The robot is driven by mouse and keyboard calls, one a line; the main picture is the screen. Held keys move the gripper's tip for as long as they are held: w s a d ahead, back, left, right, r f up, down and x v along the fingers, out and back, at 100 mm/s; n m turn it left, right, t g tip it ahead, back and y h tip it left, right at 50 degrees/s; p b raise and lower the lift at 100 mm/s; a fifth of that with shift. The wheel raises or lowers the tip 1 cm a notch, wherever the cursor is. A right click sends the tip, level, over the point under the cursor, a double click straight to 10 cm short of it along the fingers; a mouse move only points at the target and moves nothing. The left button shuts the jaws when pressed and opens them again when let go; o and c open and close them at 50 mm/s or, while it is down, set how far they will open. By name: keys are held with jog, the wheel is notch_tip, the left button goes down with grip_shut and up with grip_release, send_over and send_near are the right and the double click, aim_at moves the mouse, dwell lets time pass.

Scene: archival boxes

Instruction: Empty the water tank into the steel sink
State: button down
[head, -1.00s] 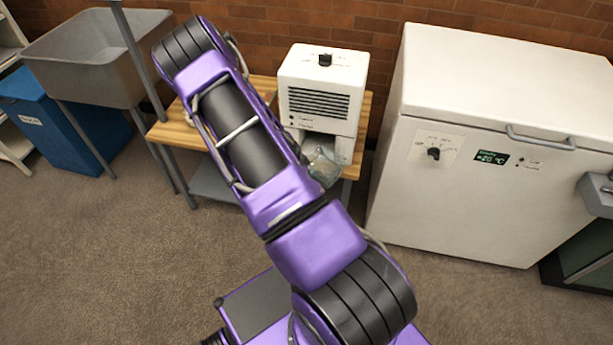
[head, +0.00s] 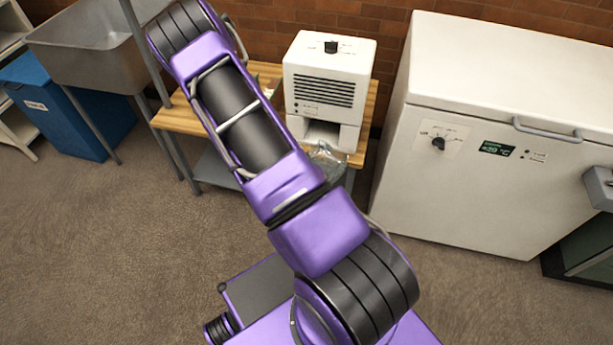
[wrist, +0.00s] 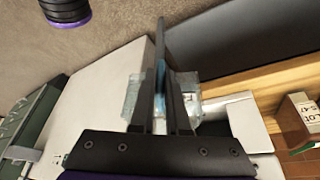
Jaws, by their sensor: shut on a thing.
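The clear, bluish water tank (head: 328,158) is just in front of the open slot of the white dehumidifier (head: 319,85), partly hidden by my arm. In the wrist view, my gripper (wrist: 163,70) is shut on the tank, whose clear walls (wrist: 131,98) show on both sides of the fingers. I cannot tell how much water is in it. In the head view my gripper is hidden behind my arm. The steel sink (head: 92,58) stands at the upper left on grey legs, well apart from the tank.
The dehumidifier stands on a wooden bench (head: 180,119) with a lower shelf. A white chest freezer (head: 480,190) fills the right. A blue bin (head: 75,125) is beneath the sink. A small box labelled LOT (wrist: 298,118) lies on the wood. The carpet in front is open.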

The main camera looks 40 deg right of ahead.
jog(key=shift+r, duration=0.1)
jog(key=shift+r+p, duration=1.65)
jog(key=shift+r, duration=0.8)
jog(key=a+r+n+t+y, duration=0.2)
jog(key=a+n, duration=0.6)
jog(key=a, duration=0.2)
jog(key=a+r+n+t+y, duration=0.2)
jog(key=a+r+n, duration=0.1)
jog(key=a+n, duration=0.5)
jog(key=a, duration=0.2)
jog(key=shift+s+a+n+y, duration=0.2)
jog(key=shift+a+n+y, duration=0.1)
jog(key=shift+w, duration=0.1)
